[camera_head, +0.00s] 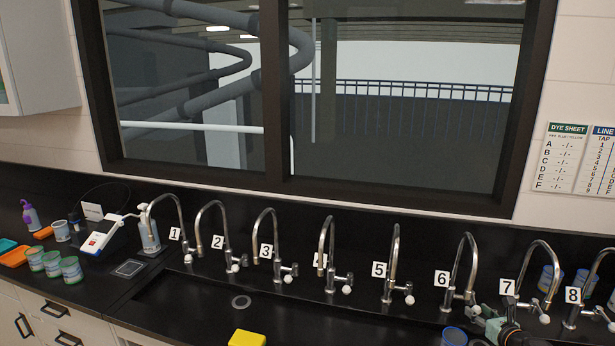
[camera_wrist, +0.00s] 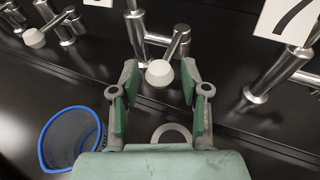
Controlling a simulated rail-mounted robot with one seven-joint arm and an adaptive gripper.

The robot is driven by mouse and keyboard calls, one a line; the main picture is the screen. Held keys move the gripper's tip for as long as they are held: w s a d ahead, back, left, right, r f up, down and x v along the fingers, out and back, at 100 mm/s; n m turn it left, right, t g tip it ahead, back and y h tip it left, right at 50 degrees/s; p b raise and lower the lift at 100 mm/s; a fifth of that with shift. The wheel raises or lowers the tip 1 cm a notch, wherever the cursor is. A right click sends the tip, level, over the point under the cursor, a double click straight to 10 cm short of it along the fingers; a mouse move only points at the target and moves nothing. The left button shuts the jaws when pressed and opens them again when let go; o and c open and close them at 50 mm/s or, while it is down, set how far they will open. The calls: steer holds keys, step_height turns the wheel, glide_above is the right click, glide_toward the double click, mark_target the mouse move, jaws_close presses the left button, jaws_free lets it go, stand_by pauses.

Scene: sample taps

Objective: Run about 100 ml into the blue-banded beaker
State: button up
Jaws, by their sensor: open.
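My gripper (camera_head: 489,324) is at the lower right of the head view, beside tap 6 (camera_head: 473,250). In the wrist view its two green-padded fingers (camera_wrist: 160,97) are apart. The white knob of tap 6 (camera_wrist: 160,73) shows between and just beyond the fingertips; I cannot tell whether they touch it. A beaker with a blue band at its rim (camera_wrist: 45,160) stands left of the gripper in the wrist view. It also shows at the bottom of the head view (camera_head: 453,338), partly cut off. Its level and contents are not readable.
Other numbered taps line the back, with tap 7 (camera_wrist: 256,96) close on the right. A yellow block (camera_head: 247,338) and a drain (camera_head: 241,301) are at the left of the sink. Green-banded beakers (camera_head: 72,270) and a balance (camera_head: 103,236) stand on the left counter.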

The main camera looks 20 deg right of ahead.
steer(key=shift+w+f, duration=0.1)
steer(key=shift+w, duration=0.25)
steer(key=shift+d, duration=0.15)
steer(key=shift+s+d, duration=0.2)
steer(key=shift+d, duration=0.5)
steer(key=shift+s+d, duration=0.2)
steer(key=shift+d, duration=0.45)
steer(key=shift+s+d, duration=0.2)
steer(key=shift+d, duration=0.5)
steer(key=shift+a, duration=0.1)
steer(key=a, duration=0.3)
steer(key=shift+w, duration=0.3)
steer(key=shift+a, duration=0.15)
stand_by(1.6)
